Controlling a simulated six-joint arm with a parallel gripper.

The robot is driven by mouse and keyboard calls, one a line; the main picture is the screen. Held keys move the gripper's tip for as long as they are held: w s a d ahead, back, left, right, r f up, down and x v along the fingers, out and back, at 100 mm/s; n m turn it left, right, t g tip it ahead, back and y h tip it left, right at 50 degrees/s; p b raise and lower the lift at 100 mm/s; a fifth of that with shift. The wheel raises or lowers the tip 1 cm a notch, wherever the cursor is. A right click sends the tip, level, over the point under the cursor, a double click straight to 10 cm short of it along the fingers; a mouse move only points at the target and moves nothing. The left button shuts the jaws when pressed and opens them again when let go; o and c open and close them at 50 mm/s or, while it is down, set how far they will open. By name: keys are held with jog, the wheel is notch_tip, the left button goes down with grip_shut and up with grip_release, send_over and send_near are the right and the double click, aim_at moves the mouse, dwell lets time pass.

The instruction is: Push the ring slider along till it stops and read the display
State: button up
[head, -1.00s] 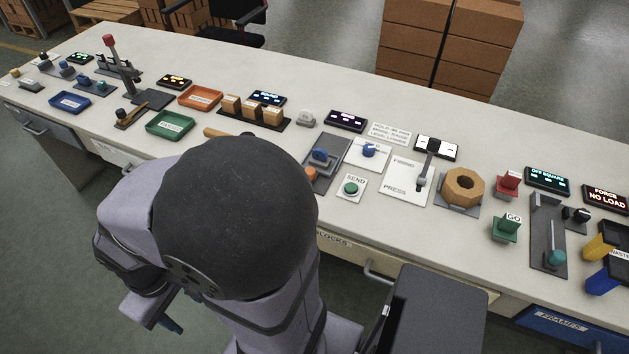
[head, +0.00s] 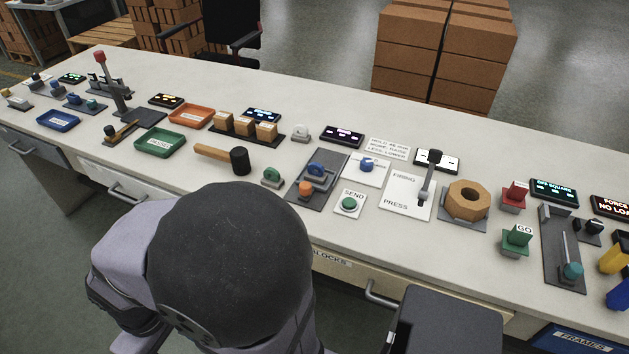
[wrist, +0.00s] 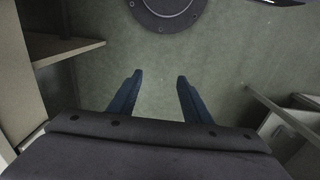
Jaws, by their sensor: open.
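My gripper (wrist: 160,76) shows in the wrist view with its two blue fingers apart and nothing between them, above the green floor. In the head view the fingers are hidden behind my arm. I cannot tell for sure which part is the ring slider.
The bench front edge lies between my arm and these.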

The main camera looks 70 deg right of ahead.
jog(key=shift+r, duration=0.25)
jog(key=c, duration=0.9)
jog(key=shift+s+p, duration=0.25)
jog(key=shift+p, duration=0.35)
grip_shut()
jog(key=s+d+f+g+p, duration=0.1)
jog(key=s+f+g+p, duration=0.4)
jog(key=s, duration=0.4)
jog(key=s+d+n+g+h+p, duration=0.1)
jog(key=s+d+n+g+h, duration=0.45)
jog(key=s+d, duration=0.2)
jog(key=w+d+r+n+t+h, duration=0.3)
jog(key=w+d+r+n+h, duration=0.1)
jog(key=w+d+h, duration=0.2)
jog(key=w+d+r+n+t+h, duration=0.3)
jog(key=w+d+r+n+h, duration=0.2)
jog(key=w+d, duration=0.3)
jog(key=shift+w+d+r+h, duration=0.3)
jog(key=shift+w+d+h, duration=0.15)
jog(key=shift+d, duration=0.5)
